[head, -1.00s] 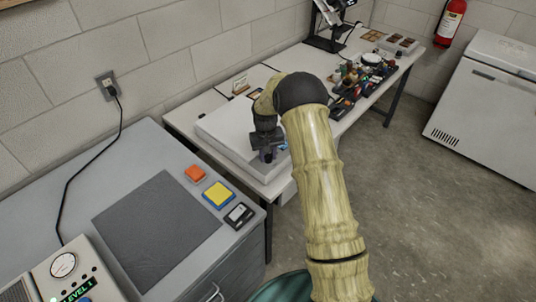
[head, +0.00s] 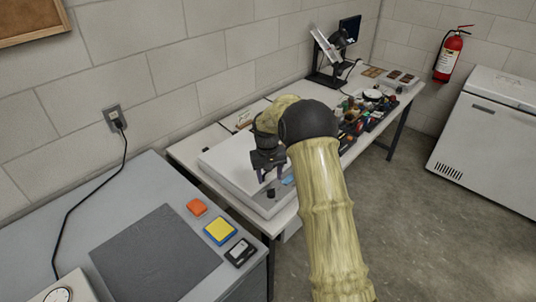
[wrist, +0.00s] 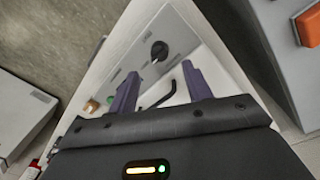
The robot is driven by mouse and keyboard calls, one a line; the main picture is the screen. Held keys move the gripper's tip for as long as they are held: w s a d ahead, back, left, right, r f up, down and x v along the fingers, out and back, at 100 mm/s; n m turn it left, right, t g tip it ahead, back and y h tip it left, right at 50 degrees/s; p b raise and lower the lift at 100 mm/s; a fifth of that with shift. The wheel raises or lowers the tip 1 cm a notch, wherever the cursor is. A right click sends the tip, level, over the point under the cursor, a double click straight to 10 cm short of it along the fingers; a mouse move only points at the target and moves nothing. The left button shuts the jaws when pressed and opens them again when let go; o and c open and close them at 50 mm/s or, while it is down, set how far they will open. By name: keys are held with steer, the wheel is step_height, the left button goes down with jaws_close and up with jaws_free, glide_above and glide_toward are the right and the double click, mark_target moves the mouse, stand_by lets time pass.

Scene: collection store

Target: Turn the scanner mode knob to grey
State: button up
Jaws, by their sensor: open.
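The scanner (head: 228,163) is a pale flat box with a closed lid on the long bench. Its mode knob (head: 270,193) is small, round and black on the front panel, and it also shows in the wrist view (wrist: 159,50). A light mark shows on the knob, but the mode labels are too small to read. My gripper (head: 272,177) is open and empty, just above the front panel. In the wrist view its two purple fingers (wrist: 160,74) are apart, with the knob beyond the gap between their tips, not touched.
The scanner panel also carries a brass-coloured knob (wrist: 91,105), a green button (wrist: 112,98) and a black curved handle (wrist: 160,96). Several small items crowd the bench (head: 185,153) further right.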

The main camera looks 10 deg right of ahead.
mark_target(268, 191)
step_height(268, 191, up, 10)
steer(key=shift+a+r, duration=0.2)
steer(key=shift+a, duration=0.1)
stand_by(0.3)
steer(key=s+r+t+p, duration=0.1)
steer(key=s+p, duration=0.1)
steer(key=s, duration=1.3)
steer(key=s+d+r+t+p, duration=0.1)
steer(key=s+r+p, duration=0.1)
steer(key=s, duration=1.3)
steer(key=shift+d+t+y, duration=0.15)
steer(key=shift+t+y, duration=0.15)
